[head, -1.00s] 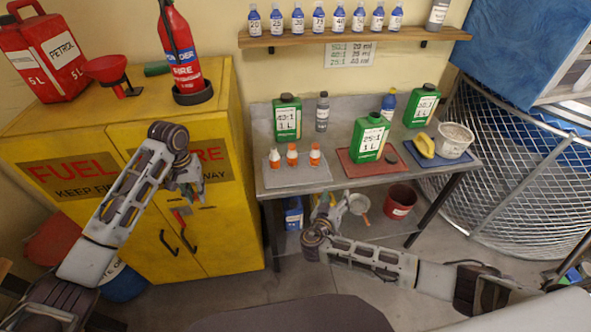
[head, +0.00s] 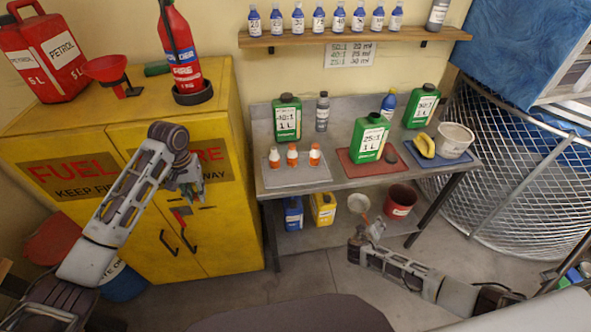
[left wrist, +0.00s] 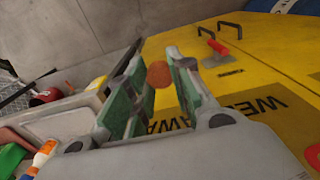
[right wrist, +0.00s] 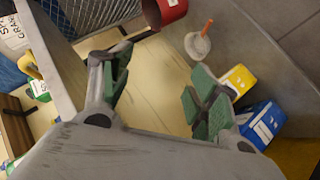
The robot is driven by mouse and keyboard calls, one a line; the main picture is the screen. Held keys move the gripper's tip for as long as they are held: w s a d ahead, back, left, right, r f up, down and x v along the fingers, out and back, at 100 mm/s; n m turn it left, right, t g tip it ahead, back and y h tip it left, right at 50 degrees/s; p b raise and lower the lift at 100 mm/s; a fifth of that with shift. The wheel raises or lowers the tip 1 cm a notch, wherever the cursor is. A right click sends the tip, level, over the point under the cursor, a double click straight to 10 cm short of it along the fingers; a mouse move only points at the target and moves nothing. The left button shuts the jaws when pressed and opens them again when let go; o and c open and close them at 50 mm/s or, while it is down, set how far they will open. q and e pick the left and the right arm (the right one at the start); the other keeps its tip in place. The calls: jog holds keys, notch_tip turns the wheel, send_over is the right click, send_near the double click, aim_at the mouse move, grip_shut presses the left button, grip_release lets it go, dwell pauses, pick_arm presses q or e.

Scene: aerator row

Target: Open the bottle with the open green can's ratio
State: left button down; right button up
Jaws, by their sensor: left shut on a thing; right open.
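The 25:1 green can (head: 368,139) stands on a red mat (head: 352,171), with a dark round cap (head: 390,154) lying beside it. My left gripper (head: 190,184) is before the yellow cabinet, shut on a small reddish-brown round thing (left wrist: 158,75). My right gripper (head: 372,230) is open and empty, low in front of the bench; its spread fingers show in the right wrist view (right wrist: 163,95).
Green cans marked 40:1 (head: 287,122) and 50:1 (head: 421,108) stand at the bench's back. A white tub (head: 454,140) and yellow thing (head: 424,145) are at the right. Below are blue (head: 293,213) and yellow (head: 323,208) containers and a red bucket (head: 400,201).

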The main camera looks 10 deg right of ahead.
jog(key=s+d+f+n+g+y, duration=0.2)
jog(key=s+d+f+g, duration=0.3)
jog(key=s+d+f, duration=1.1)
jog(key=s+d+f+g, duration=0.1)
jog(key=s+d, duration=0.4)
jog(key=s, duration=0.4)
jog(key=s+d+f, duration=0.2)
jog(key=s+d, duration=0.3)
jog(key=s, duration=0.4)
jog(key=s+d+f+g, duration=0.1)
jog(key=s+d, duration=0.4)
jog(key=s, duration=0.4)
pick_arm(q)
jog(key=shift+f+b, duration=0.7)
jog(key=shift+b, duration=0.05)
pick_arm(e)
jog(key=s+a+f+y, duration=0.1)
jog(key=a+f, duration=0.3)
jog(key=a, duration=1.1)
jog(key=a+f+m+y, duration=0.1)
jog(key=a+f+y, duration=0.2)
jog(key=a, duration=1.2)
jog(key=s+a+f+y, duration=0.1)
jog(key=a+f, duration=0.5)
jog(key=a, duration=0.9)
jog(key=shift+s+a+m+y, duration=0.2)
jog(key=shift+s+m+y, duration=0.1)
jog(key=shift+y, duration=0.3)
